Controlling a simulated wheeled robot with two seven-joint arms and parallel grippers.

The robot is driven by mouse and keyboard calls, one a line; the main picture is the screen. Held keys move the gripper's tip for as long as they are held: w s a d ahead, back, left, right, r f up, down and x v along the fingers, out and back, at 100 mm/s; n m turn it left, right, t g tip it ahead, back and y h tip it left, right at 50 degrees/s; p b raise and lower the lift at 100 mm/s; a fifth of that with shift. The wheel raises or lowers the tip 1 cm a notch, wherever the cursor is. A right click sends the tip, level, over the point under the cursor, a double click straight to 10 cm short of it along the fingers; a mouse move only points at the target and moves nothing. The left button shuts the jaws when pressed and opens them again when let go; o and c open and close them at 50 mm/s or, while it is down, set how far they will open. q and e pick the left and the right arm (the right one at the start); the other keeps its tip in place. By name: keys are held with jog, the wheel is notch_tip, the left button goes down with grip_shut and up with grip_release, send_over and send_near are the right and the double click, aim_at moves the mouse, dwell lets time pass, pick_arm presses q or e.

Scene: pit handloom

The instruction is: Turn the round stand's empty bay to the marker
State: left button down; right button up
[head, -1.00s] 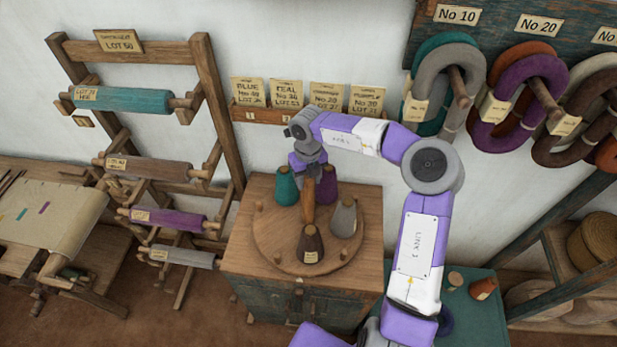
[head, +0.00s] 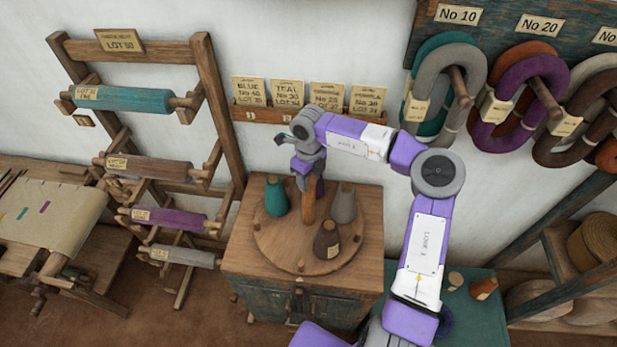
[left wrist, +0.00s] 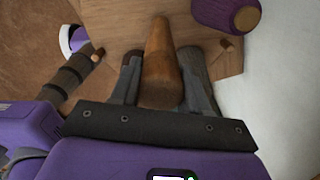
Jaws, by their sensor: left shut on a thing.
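The round stand (head: 285,252) is a wooden disc on a cabinet, with short pegs at its rim. It carries a teal cone (head: 276,197), a grey cone (head: 344,204), a dark brown cone (head: 327,240) and a purple cone (head: 320,187), mostly hidden behind my gripper. The front-left part of the disc is bare. A small pale mark (head: 299,279), perhaps the marker, is at the cabinet's front edge. My left gripper (head: 307,186) is shut on the upright wooden handle (head: 308,207); the left wrist view shows the handle (left wrist: 160,62) between both fingers. My right gripper is out of view.
The wooden cabinet (head: 250,262) stands against the wall below a row of labelled cards (head: 288,93). A rack with yarn rollers (head: 150,169) is at left. Yarn hanks (head: 515,95) hang at right. A teal-topped surface (head: 470,310) with small items lies right of the cabinet.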

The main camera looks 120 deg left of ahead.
pick_arm(q)
jog(key=shift+w+f+n, duration=0.15)
jog(key=shift+n, duration=0.15)
dwell(0.5)
jog(key=c, duration=0.5)
grip_release()
jog(key=shift+c, duration=0.2)
jog(key=shift+r, duration=0.2)
notch_tip(320, 180, up, 7)
jog(key=shift+r, duration=0.2)
